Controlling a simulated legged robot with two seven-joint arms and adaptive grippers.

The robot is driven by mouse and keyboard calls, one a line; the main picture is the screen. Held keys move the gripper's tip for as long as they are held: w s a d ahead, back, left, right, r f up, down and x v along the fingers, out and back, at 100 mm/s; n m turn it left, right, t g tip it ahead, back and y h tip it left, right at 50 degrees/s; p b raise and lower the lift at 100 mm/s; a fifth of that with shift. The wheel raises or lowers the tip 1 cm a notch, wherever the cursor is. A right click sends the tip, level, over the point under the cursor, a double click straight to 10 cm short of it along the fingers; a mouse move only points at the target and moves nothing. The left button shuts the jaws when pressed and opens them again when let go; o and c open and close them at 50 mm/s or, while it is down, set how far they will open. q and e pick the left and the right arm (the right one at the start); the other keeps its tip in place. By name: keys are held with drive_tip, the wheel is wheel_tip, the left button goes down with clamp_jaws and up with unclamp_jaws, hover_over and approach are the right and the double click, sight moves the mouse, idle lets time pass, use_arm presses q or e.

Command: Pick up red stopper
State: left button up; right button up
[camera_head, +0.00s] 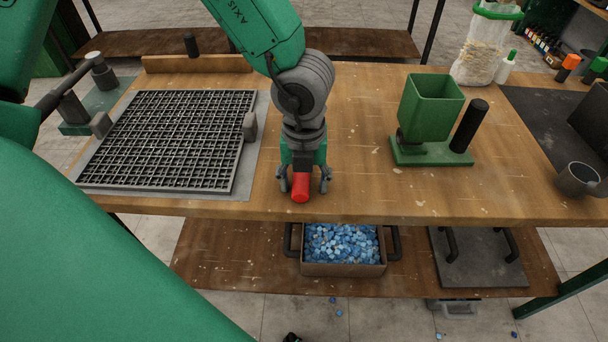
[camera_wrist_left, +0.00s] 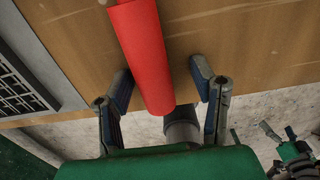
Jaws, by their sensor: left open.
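The red stopper (camera_head: 300,188) is a red cylinder near the front edge of the wooden table in the head view. In the left wrist view the red stopper (camera_wrist_left: 146,55) runs from the top edge down between my fingers. My left gripper (camera_head: 304,188) has its fingers on either side of the stopper. In the left wrist view the left gripper (camera_wrist_left: 160,82) is open, with a gap between each finger and the stopper. A dark grey cylindrical part (camera_wrist_left: 182,125) shows beyond the stopper's lower end.
A black grid on a grey sheet (camera_head: 170,140) lies left of the gripper. A green hopper (camera_head: 430,108) with a black cylinder (camera_head: 468,126) stands to the right. A box of blue pieces (camera_head: 343,268) sits on the lower shelf. The table between gripper and hopper is clear.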

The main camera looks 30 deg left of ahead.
use_arm(q)
drive_tip(key=shift+d+r, duration=0.1)
drive_tip(key=c, duration=0.3)
drive_tip(key=shift+s, duration=0.1)
drive_tip(key=c, duration=0.7)
drive_tip(key=shift+a, duration=0.6)
clamp_jaws()
